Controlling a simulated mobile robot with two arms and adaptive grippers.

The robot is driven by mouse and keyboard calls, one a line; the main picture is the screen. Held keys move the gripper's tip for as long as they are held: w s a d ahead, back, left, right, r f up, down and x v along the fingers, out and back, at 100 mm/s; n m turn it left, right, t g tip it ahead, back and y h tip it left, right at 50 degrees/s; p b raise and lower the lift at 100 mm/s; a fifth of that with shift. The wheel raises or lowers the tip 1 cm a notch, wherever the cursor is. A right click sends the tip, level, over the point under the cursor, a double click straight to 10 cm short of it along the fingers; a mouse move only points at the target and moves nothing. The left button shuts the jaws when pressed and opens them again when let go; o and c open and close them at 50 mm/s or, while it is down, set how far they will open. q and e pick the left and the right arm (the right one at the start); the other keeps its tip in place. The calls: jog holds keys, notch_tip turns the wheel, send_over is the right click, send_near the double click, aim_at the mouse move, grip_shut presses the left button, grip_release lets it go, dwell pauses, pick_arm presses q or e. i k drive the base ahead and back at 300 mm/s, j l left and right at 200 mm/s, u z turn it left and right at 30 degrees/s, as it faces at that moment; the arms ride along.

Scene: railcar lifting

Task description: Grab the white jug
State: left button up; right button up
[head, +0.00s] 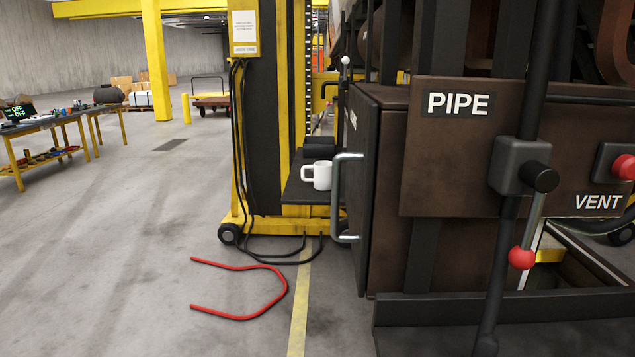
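A white jug (322,175), shaped like a mug, stands upright on a dark shelf (305,195) at the yellow lifting column. Its handle points to the left. Part of the shelf is hidden behind the brown cabinet's side. Neither of my grippers shows in the head view.
A brown cabinet (388,190) with a metal handle (338,200) stands close to the right of the jug. A panel marked PIPE (440,150) and a red-knobbed lever (521,257) are further right. A red bent bar (245,316) and black cables (270,252) lie on the floor.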

aim_at(321, 180)
jog(key=j+z, duration=0.15)
jog(key=z, duration=0.35)
jog(key=i+j+z, duration=0.4)
jog(key=j+z, duration=0.25)
jog(key=i+j+z, duration=0.1)
jog(key=j+z, duration=0.2)
jog(key=j, duration=0.15)
